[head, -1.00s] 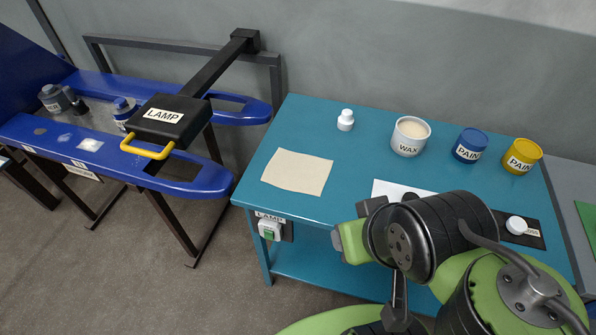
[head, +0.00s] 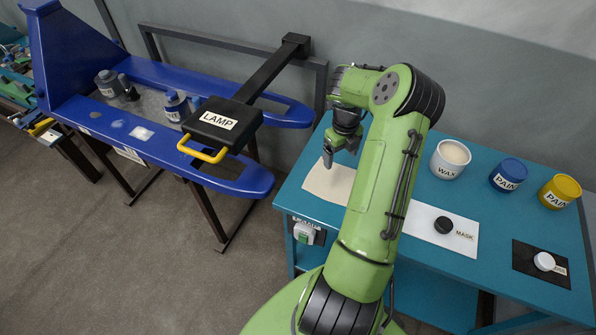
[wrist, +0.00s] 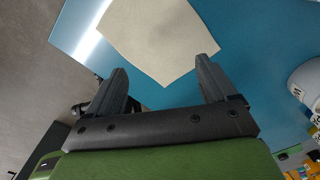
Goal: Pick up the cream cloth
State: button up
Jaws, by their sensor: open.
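The cream cloth (head: 322,184) lies flat on the teal table (head: 293,203), near its left end. My arm hides its right part in the head view. In the wrist view the cloth (wrist: 155,35) spreads ahead of my gripper (wrist: 160,80), over the table top. My gripper (head: 340,156) points down above the cloth in the head view. Its two fingers are apart with nothing between them. I cannot tell the exact height of the fingertips over the cloth.
A WAX pot (head: 450,160), a blue paint pot (head: 508,175) and a yellow paint pot (head: 559,191) stand along the back right. A white MASK sheet (head: 425,232) carries a black lid (head: 444,225).

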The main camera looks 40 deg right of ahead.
aim_at(337, 183)
jog(key=shift+m, duration=0.5)
notch_tip(337, 183, down, 11)
jog(key=b, duration=0.7)
jog(key=shift+s+f, duration=0.15)
jog(key=shift+s, duration=0.1)
jog(key=shift+c, duration=0.3)
grip_shut()
notch_tip(337, 183, up, 12)
jog(key=p, duration=0.7)
jog(key=shift+r+p, duration=0.2)
jog(key=shift+p, duration=0.2)
